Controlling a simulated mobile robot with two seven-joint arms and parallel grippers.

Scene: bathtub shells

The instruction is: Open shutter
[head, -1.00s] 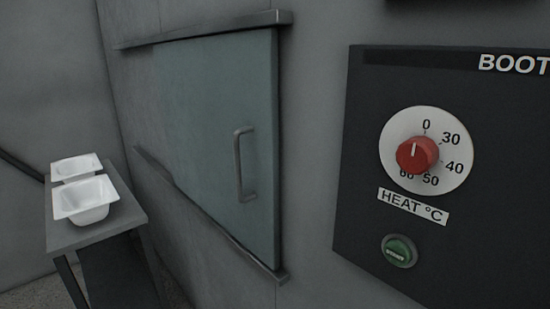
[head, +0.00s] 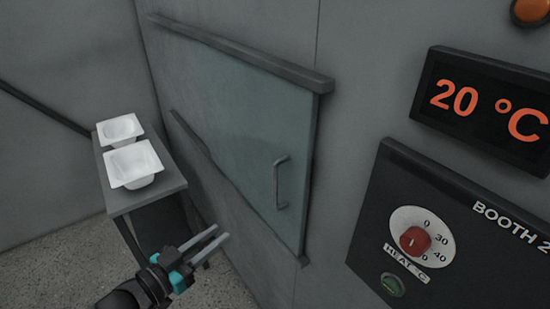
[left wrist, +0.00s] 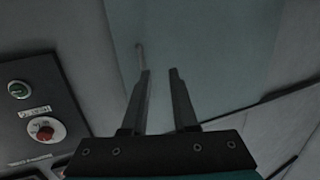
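The shutter (head: 245,130) is a grey-green sliding panel on the wall, between an upper rail (head: 240,52) and a lower rail (head: 215,185). Its vertical bar handle (head: 281,182) is near the panel's right edge. My left gripper (head: 220,236) is below and left of the handle, apart from it, with its two fingers spread and nothing between them. In the left wrist view the open fingers (left wrist: 161,72) point toward the shutter (left wrist: 200,45), and the handle (left wrist: 140,62) shows just beyond the left fingertip. My right gripper is not in view.
A dark control panel (head: 450,235) with a red heat knob (head: 415,240) and green button (head: 392,285) is right of the shutter. A display (head: 485,110) reads 20 °C. White tubs (head: 133,165) stand on a small table (head: 118,200) at left.

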